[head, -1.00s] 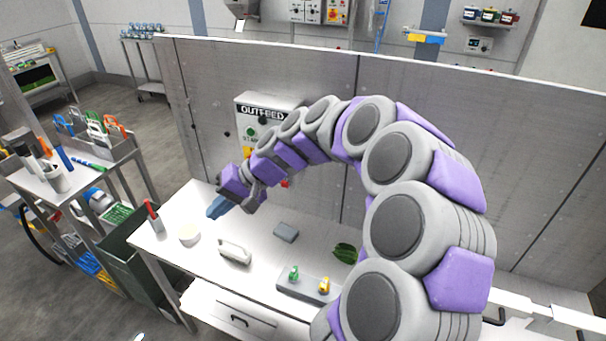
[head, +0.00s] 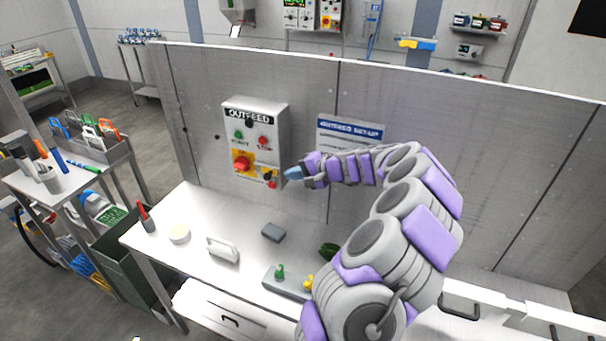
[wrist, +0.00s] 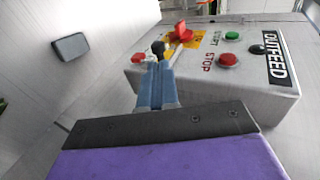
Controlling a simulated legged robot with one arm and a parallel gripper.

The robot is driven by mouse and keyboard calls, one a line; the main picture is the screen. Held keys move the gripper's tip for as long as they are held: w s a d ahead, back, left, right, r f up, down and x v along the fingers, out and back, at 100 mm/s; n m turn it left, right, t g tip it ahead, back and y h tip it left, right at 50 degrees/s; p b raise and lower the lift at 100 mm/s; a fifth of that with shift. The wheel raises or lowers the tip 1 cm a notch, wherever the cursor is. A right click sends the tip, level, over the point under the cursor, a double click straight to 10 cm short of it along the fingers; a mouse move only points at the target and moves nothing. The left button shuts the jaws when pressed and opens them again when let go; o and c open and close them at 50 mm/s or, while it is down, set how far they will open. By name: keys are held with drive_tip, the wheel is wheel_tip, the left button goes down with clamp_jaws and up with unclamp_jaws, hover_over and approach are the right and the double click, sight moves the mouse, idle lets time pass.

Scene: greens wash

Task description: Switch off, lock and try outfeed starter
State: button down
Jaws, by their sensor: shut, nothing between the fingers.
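The grey OUTFEED starter box (head: 236,112) is mounted on the upright panel. It has a green START button (head: 239,134), a red STOP button (head: 263,142) and a red rotary handle (head: 242,163) on a yellow plate. A small black knob (wrist: 157,47) and a red piece (wrist: 138,58) are at its lower corner; I cannot tell whether the red piece is a lock. My gripper (head: 290,173) is shut and empty, just right of that corner. In the wrist view its blue fingertips (wrist: 156,72) point at the black knob; contact is unclear.
A blue-headed set-up sign (head: 350,131) is right of the box. A rack of coloured handles (head: 118,150) stands left.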

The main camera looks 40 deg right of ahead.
sight(266, 174)
drive_tip(key=shift+d+b+x, duration=0.2)
drive_tip(key=shift+b+x, duration=0.1)
drive_tip(key=shift+x, duration=3.7)
drive_tip(key=shift+w+d+f, duration=0.2)
drive_tip(key=w, duration=0.3)
drive_tip(key=shift+a+f, duration=0.15)
drive_tip(key=shift+a, duration=0.1)
drive_tip(key=shift+w+a, duration=0.2)
drive_tip(key=shift+a, duration=0.2)
drive_tip(key=shift+r, duration=0.25)
